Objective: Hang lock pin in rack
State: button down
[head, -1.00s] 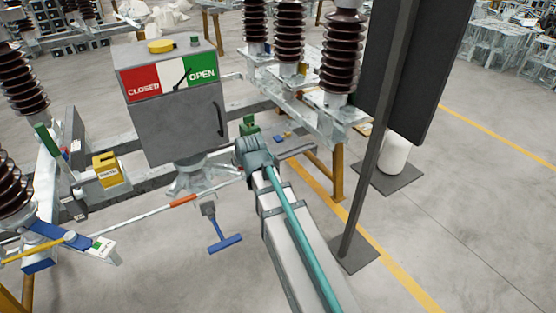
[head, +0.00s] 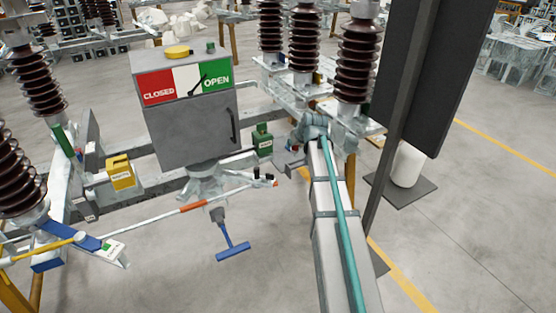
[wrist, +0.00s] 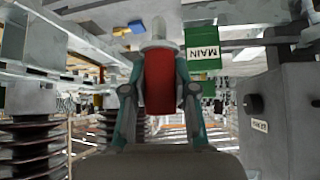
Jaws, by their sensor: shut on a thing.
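In the wrist view, my gripper (wrist: 158,92) is shut on a red cylindrical body with a pale grey rounded tip, which I take for the lock pin (wrist: 158,70). The tip points away from the wrist, between the two teal fingers. A green block labelled MAIN (wrist: 203,60) is close beside the tip on the right; whether they touch cannot be told. The same green block (head: 262,142) stands left of my arm's end in the head view. There the held pin is not clearly visible. I cannot clearly identify the rack.
A grey cabinet with a CLOSED/OPEN plate (head: 183,125) stands left. Brown insulators (head: 356,65) rise behind my arm. A dark panel on a post (head: 420,75) is close on the right. A yellow block (head: 120,176) and blue T-handle (head: 233,252) are farther left.

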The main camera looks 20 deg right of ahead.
jog(key=w+d+n+y, duration=0.1)
jog(key=w+d+n, duration=0.1)
jog(key=w+d, duration=0.25)
notch_tip(320, 180, down, 6)
jog(key=a+b, duration=0.1)
jog(key=b, duration=0.1)
jog(key=shift+w+y, duration=0.3)
jog(key=shift+w, duration=0.1)
jog(key=shift+f+b, duration=1.75)
jog(key=shift+f, duration=0.8)
jog(key=c, duration=0.8)
grip_release()
jog(key=shift+c, duration=0.2)
jog(key=v, duration=1.2)
